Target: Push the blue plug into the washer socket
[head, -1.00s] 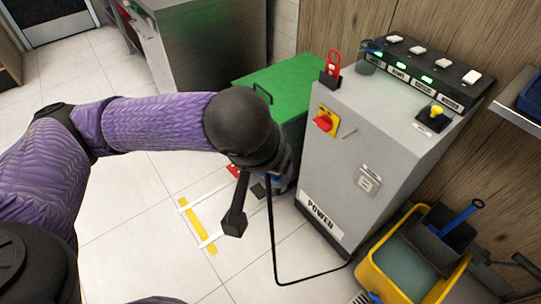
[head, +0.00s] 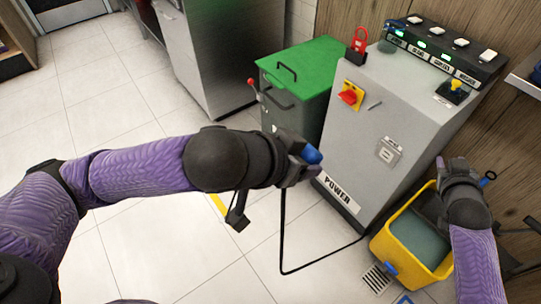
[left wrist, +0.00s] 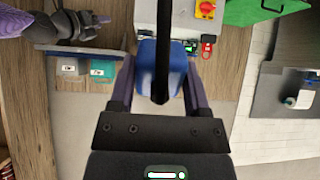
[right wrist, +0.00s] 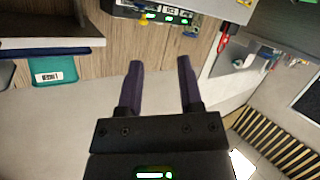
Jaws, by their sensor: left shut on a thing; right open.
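My left gripper (head: 308,168) is shut on the blue plug (head: 312,154), in front of the grey power cabinet (head: 375,110). The plug also shows between the fingers in the left wrist view (left wrist: 148,54), with its black cord (left wrist: 162,50) running across it. A small outlet plate (head: 388,152) is on the cabinet's front, to the right of the plug; I cannot read whether its label says washer. The plug is apart from it. My right gripper (head: 450,165) is open and empty, right of the cabinet; its fingers also show in the right wrist view (right wrist: 160,65).
The cabinet carries a red and yellow switch (head: 349,96) and a row of labelled switches (head: 432,58) on top. A green-lidded bin (head: 300,65) stands left of it. A yellow mop bucket (head: 400,268) stands at the right. The black cord (head: 283,235) loops over the floor.

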